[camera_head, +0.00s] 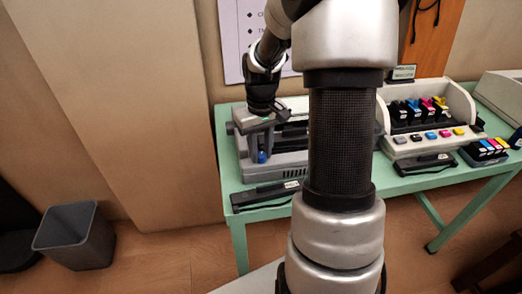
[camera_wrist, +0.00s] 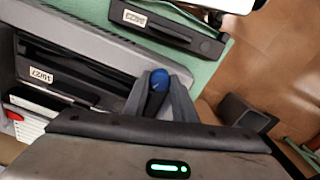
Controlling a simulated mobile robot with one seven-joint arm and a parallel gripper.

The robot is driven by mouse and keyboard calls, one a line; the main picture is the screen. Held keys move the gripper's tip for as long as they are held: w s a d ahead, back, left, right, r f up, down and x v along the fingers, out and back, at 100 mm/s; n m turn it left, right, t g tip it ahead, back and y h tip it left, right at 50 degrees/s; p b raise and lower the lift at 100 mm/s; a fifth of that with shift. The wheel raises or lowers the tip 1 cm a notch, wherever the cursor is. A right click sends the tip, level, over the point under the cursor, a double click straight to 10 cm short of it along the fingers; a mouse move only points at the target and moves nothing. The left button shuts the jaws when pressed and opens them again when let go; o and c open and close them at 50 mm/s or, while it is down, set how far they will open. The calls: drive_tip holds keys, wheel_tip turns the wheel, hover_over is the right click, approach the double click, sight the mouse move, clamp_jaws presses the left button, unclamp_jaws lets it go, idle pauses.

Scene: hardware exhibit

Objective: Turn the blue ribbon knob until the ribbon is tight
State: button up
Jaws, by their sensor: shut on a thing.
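The blue ribbon knob (camera_head: 262,157) shows at the front left of a grey printer (camera_head: 288,162) on the green table. In the wrist view the knob (camera_wrist: 159,78) sits between the tips of my two grey fingers. My gripper (camera_wrist: 160,92) is shut on it, and its hand is above the printer's left end in the head view. The fingers hide the knob's lower part. The printer's grey casing (camera_wrist: 85,42) fills the upper left of the wrist view, beside the fingers. I cannot make out the ribbon or how taut it is.
Labelled black cartridges lie at the green table's (camera_head: 228,150) front edge, one at left (camera_head: 264,196) and one further right (camera_head: 423,164). A beige printer (camera_head: 425,145) with coloured ink cartridges stands to the right. A grey bin (camera_head: 75,240) is on the floor at left.

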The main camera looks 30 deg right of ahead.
drive_tip(key=m, duration=0.4)
drive_tip(key=shift+m, duration=0.3)
drive_tip(key=m+p, duration=0.1)
drive_tip(key=m, duration=0.2)
drive_tip(key=shift+r+m, duration=0.1)
drive_tip(key=shift+m, duration=0.3)
drive_tip(key=m+p, duration=0.1)
drive_tip(key=m, duration=0.3)
drive_tip(key=m+p, duration=0.2)
drive_tip(key=m, duration=0.2)
drive_tip(key=shift+r, duration=0.1)
drive_tip(key=m+p, duration=0.3)
drive_tip(key=m, duration=0.1)
drive_tip(key=shift+m, duration=0.3)
drive_tip(key=m+p, duration=0.2)
drive_tip(key=m, duration=0.1)
drive_tip(key=shift+m+p, duration=0.35)
drive_tip(key=shift+m, duration=0.05)
drive_tip(key=m+p, duration=0.2)
drive_tip(key=m, duration=0.1)
drive_tip(key=shift+p, duration=0.35)
drive_tip(key=shift+m+p, duration=1.35)
drive_tip(key=shift+m, duration=0.85)
